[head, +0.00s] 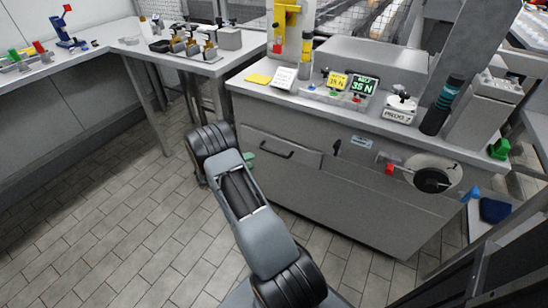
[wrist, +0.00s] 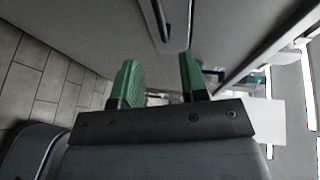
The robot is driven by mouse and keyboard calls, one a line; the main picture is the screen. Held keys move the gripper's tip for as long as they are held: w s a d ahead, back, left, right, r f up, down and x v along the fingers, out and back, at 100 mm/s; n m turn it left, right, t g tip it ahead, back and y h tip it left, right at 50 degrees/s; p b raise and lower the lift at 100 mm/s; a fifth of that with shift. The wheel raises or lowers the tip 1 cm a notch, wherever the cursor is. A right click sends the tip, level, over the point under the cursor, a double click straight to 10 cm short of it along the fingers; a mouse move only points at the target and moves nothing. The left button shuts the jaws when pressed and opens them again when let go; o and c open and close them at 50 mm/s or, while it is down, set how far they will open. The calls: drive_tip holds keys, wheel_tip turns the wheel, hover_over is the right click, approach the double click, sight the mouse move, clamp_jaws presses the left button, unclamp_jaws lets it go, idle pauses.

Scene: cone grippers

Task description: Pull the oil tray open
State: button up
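The grey cabinet has a drawer front (head: 270,148) with a dark bar handle (head: 291,153) in the head view; I take this to be the oil tray. It looks shut, flush with the cabinet. My gripper (head: 248,158) is mostly hidden behind my arm, with a bit of green finger showing left of the handle. In the wrist view my gripper (wrist: 156,70) has its two green fingers apart, with nothing between them. A dark bar (wrist: 161,20), seemingly the handle, lies beyond the fingertips; no contact shows.
A workbench (head: 130,48) stands at left. The tiled floor (head: 120,220) before the cabinet is clear.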

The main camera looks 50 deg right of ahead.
sight(274, 152)
drive_tip(key=b+x, duration=0.3)
drive_tip(key=x, duration=1)
drive_tip(key=shift+c, duration=0.2)
clamp_jaws()
